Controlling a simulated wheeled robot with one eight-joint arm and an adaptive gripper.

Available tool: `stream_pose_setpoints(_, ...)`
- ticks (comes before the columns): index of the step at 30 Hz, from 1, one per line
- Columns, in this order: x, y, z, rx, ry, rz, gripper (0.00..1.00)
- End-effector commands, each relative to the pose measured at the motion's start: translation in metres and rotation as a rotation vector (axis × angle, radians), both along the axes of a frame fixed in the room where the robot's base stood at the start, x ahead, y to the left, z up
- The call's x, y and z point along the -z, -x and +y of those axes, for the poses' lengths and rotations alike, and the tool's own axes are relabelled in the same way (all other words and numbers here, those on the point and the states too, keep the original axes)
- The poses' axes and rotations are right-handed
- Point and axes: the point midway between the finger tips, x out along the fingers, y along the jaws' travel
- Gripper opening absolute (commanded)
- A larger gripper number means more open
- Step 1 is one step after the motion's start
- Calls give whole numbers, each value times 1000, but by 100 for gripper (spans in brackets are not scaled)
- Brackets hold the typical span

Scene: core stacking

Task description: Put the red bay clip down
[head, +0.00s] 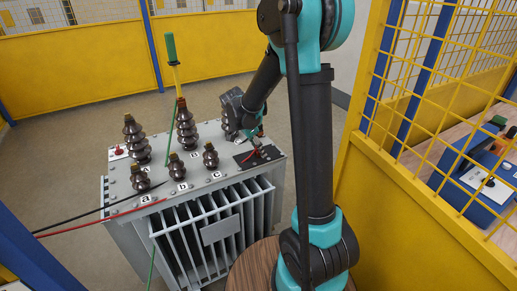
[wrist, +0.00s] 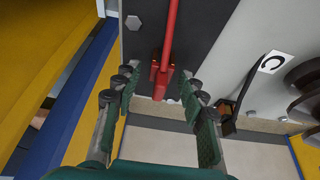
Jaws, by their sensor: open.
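The red bay clip (wrist: 161,74) lies on a dark pad (wrist: 146,32) at the edge of the transformer top, with a red lead or rod running up from it in the wrist view. In the head view the red clip (head: 250,156) shows small on the dark pad at the right end of the transformer (head: 150,196). My gripper (wrist: 160,100) is open, its two green-padded fingers on either side of the clip's end. A gap shows between the fingers and the clip. In the head view my gripper (head: 256,143) is just above the pad and partly hidden by its own links.
Several brown ribbed bushings (head: 137,140) stand on the transformer top, with letter labels. A green-handled yellow pole (head: 172,55) stands at the back. Black and red cables (head: 95,218) run off left. A yellow mesh fence (head: 425,110) is close on the right.

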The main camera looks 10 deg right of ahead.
Motion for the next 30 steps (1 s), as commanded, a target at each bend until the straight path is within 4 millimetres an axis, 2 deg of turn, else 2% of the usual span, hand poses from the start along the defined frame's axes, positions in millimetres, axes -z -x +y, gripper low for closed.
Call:
stream_pose_setpoints(5, -13, 1, 4, -2, 0, 0, 42)
stream_pose_setpoints(15, -75, 10, 29, -2, 0, 0, 42)
stream_pose_setpoints(21, -102, 13, 40, -2, 0, 1, 42)
stream_pose_setpoints(26, -111, 16, 42, -9, -2, 3, 42)
stream_pose_setpoints(30, -103, 35, 28, -110, -27, 31, 42)
